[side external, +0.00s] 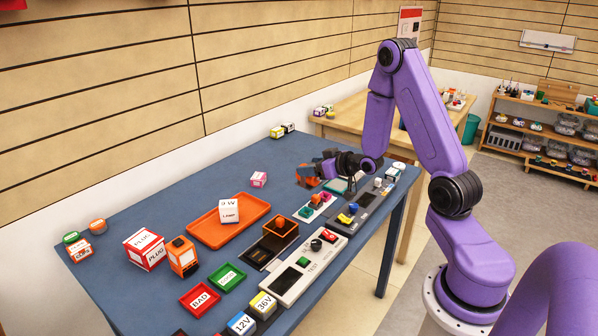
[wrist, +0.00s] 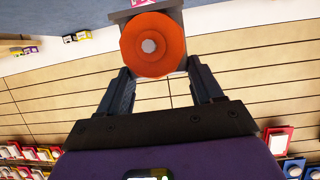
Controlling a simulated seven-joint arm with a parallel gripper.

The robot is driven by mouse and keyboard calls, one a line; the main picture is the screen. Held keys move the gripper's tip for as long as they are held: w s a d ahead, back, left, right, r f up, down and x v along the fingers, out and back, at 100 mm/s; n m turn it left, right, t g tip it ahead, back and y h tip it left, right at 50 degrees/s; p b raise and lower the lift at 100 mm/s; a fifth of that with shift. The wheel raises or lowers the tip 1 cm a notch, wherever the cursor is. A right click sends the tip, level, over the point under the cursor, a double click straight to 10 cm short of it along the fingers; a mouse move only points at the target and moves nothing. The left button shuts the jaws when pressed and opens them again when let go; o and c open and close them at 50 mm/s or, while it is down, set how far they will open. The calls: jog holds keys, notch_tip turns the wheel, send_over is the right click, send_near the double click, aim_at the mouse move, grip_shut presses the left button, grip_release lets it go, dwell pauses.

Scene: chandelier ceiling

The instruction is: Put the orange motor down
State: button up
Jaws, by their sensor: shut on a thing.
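The orange motor (wrist: 150,45) shows in the wrist view as a round orange face with a light grey centre, set against a dark grey square part. My gripper (wrist: 158,76) has its two dark fingers on either side of it, shut on it. In the side view my gripper (side external: 322,168) is at the far right part of the blue table, with the orange motor (side external: 304,176) at its tip. The gripper partly hides the motor there, and I cannot tell how high it is above the table.
The blue table (side external: 185,185) carries an orange tray (side external: 262,205) with a white lamp box (side external: 229,211). A pink box (side external: 259,179) stands left of my gripper. Consoles with buttons (side external: 310,262) line the front edge. Red (side external: 200,299) and green (side external: 228,277) trays lie front left. Clear tabletop lies behind the gripper.

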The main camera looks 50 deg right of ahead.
jog(key=shift+s+a+r, duration=0.1)
jog(key=shift+s+r, duration=0.1)
jog(key=w+a+n+y, duration=0.3)
jog(key=a, duration=0.9)
jog(key=w+a+n+y, duration=0.2)
jog(key=w+a+y, duration=0.1)
jog(key=a, duration=0.8)
jog(key=s+a+n+g+y, duration=0.2)
jog(key=a, duration=0.9)
jog(key=s+a+n+g+y, duration=0.2)
jog(key=s+a+n, duration=0.1)
jog(key=a, duration=0.8)
jog(key=shift+w+a+f, duration=1.1)
jog(key=shift+w+f, duration=0.95)
jog(key=shift+f, duration=0.05)
jog(key=shift+w+a+f, duration=1.1)
jog(key=shift+w+f, duration=1)
jog(key=shift+f, duration=0.05)
jog(key=shift+w+a+f, duration=1.1)
jog(key=shift+w+f, duration=0.95)
jog(key=shift+f, duration=0.05)
jog(key=shift+f, duration=0.1)
